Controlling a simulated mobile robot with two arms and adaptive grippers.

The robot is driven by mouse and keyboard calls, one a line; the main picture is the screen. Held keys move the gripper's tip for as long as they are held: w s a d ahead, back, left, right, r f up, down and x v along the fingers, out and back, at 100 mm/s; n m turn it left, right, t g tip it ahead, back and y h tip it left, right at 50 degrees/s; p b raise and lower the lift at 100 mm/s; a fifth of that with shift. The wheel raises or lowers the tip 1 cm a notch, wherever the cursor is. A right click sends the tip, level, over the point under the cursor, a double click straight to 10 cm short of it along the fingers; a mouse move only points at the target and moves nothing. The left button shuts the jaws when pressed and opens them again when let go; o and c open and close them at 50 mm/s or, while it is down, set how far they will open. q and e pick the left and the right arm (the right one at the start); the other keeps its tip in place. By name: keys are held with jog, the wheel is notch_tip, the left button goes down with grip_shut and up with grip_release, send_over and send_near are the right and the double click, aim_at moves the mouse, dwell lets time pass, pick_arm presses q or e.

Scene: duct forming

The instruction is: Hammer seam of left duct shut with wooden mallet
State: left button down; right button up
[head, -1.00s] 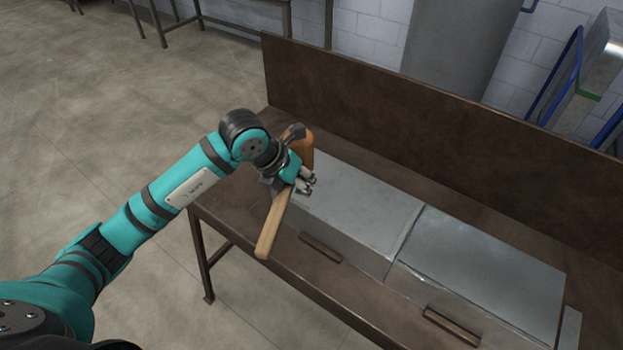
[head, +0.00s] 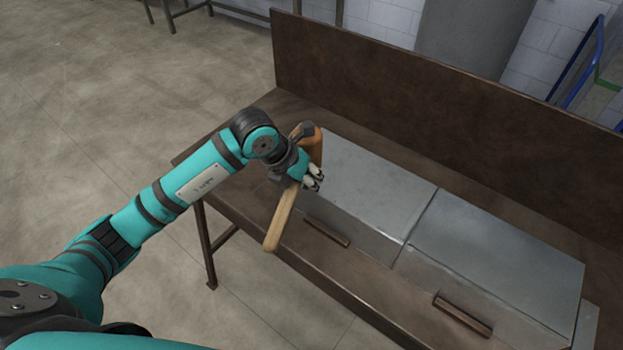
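The wooden mallet has a pale handle (head: 282,218) and an orange-brown head (head: 316,148). My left gripper (head: 314,180) is shut around the handle just below the head. The mallet's head is up by the left end of the left duct (head: 365,185); I cannot tell whether it touches the duct. The left duct is a grey sheet-metal box lying on the workbench. The right duct (head: 500,255) lies close beside it, with a narrow line between them. The seam of the left duct is not clearly visible. My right gripper is not in view.
The brown workbench (head: 240,155) has a tall back panel (head: 420,120). Two wooden bars, a left one (head: 327,232) and a right one (head: 463,314), lie along the ducts' front side. Open floor lies left of the bench.

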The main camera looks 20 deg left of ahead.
pick_arm(q)
notch_tip(320, 180, down, 6)
jog(key=b, duration=0.3)
jog(key=shift+w+b, duration=0.1)
jog(key=shift+b, duration=0.3)
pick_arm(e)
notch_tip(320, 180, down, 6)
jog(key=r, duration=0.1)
pick_arm(q)
notch_tip(320, 180, up, 9)
jog(key=p, duration=0.6)
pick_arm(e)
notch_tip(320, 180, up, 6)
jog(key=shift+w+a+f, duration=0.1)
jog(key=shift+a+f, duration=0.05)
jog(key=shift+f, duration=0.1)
pick_arm(q)
jog(key=shift+f, duration=0.1)
